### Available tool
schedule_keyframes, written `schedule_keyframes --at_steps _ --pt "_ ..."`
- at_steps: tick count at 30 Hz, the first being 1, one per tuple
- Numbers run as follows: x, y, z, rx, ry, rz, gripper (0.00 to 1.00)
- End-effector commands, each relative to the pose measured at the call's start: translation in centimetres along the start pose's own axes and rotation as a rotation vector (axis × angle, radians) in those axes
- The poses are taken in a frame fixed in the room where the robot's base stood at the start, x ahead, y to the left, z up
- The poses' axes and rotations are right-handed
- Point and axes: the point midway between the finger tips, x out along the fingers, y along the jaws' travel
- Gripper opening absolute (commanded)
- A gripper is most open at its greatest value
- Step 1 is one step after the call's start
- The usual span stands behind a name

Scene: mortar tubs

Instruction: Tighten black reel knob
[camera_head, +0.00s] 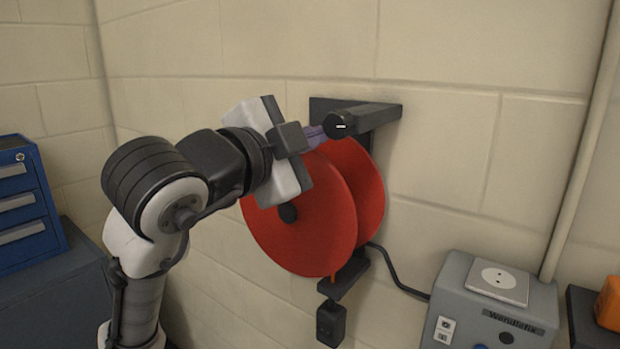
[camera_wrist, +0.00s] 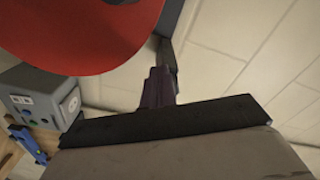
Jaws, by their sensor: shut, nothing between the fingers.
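The black reel knob (camera_head: 338,125), round with a small white mark on its face, sits at the upper part of the wall-mounted reel. The red reel (camera_head: 312,228) has two large discs and hangs from a dark wall bracket (camera_head: 378,111). My gripper (camera_head: 318,136) is shut and empty, its purple fingertips just left of the knob. I cannot tell whether they touch it. In the wrist view the closed fingers (camera_wrist: 158,86) point up beside the red disc (camera_wrist: 80,35), and the knob cannot be made out there.
A grey box (camera_head: 455,292) with a socket plate stands at lower right, with an orange object (camera_head: 608,303) beyond it. A black cable (camera_head: 398,275) hangs below the reel. A blue drawer cabinet (camera_head: 25,205) is at left. The wall right of the bracket is clear up to a vertical pipe (camera_head: 583,150).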

Motion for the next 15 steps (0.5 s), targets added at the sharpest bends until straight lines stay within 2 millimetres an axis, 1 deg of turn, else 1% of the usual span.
schedule_keyframes --at_steps 10,15 --pt "-0.02 -0.12 -0.21 0.003 0.006 -0.001 0.0" --pt "0.01 -0.03 0.26 0.003 0.006 -0.001 0.0"
